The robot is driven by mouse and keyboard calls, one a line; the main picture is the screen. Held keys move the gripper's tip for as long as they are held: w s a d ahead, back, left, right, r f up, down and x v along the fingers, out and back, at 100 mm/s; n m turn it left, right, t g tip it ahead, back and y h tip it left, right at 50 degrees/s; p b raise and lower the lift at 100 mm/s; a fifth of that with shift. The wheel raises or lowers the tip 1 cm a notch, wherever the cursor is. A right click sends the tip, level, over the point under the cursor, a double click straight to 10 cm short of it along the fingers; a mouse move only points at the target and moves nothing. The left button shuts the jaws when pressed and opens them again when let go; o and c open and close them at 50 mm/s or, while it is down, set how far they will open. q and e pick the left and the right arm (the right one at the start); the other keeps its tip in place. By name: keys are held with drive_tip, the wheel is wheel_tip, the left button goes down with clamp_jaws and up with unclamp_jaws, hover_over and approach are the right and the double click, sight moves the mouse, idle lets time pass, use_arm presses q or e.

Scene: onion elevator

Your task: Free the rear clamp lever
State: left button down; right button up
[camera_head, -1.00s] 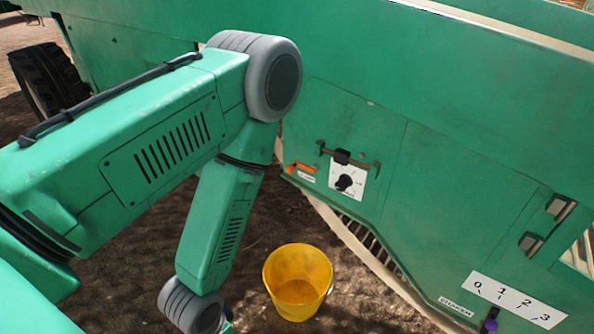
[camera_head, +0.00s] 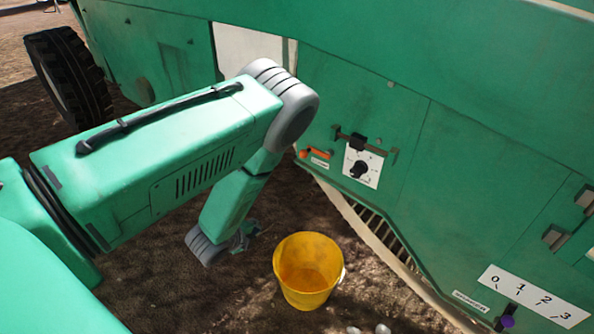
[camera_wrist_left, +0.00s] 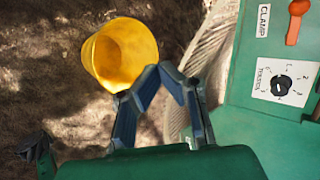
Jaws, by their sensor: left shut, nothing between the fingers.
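An orange clamp lever (camera_head: 315,154) sits on the green machine's side panel, at the upper left of the dial plate. In the left wrist view the orange lever (camera_wrist_left: 298,18) stands beside a label reading CLAMP, at the upper right edge, partly cut off. My left gripper (camera_head: 254,231) hangs low, left of the lever and below it in the picture, well apart from it. In the left wrist view its fingers (camera_wrist_left: 168,73) meet at the tips, empty. My right gripper is in neither view.
A yellow bucket (camera_head: 307,268) stands on the soil near my left gripper. A black dial (camera_head: 358,169) on a white plate is beside the orange lever, below a dark bar with a latch (camera_head: 358,141). A numbered scale (camera_head: 535,297) with a purple knob (camera_head: 507,322) is lower right.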

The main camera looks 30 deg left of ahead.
use_arm(q)
drive_tip(key=w+r+m+t+h+b, duration=0.2)
drive_tip(key=w+r+m, duration=0.1)
drive_tip(key=w+m, duration=0.5)
drive_tip(key=w+r+m+t+h+b, duration=0.1)
drive_tip(key=w+r+m+t+b, duration=0.2)
drive_tip(key=w+m, duration=0.4)
drive_tip(key=w+r, duration=0.1)
drive_tip(key=w, duration=0.7)
drive_tip(key=shift+a+m+h, duration=0.2)
drive_tip(key=shift+m+h, duration=0.2)
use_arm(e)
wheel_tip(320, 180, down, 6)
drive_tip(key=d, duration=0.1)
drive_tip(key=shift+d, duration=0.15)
use_arm(q)
drive_tip(key=shift+a+f, duration=0.2)
drive_tip(key=shift+a, duration=0.15)
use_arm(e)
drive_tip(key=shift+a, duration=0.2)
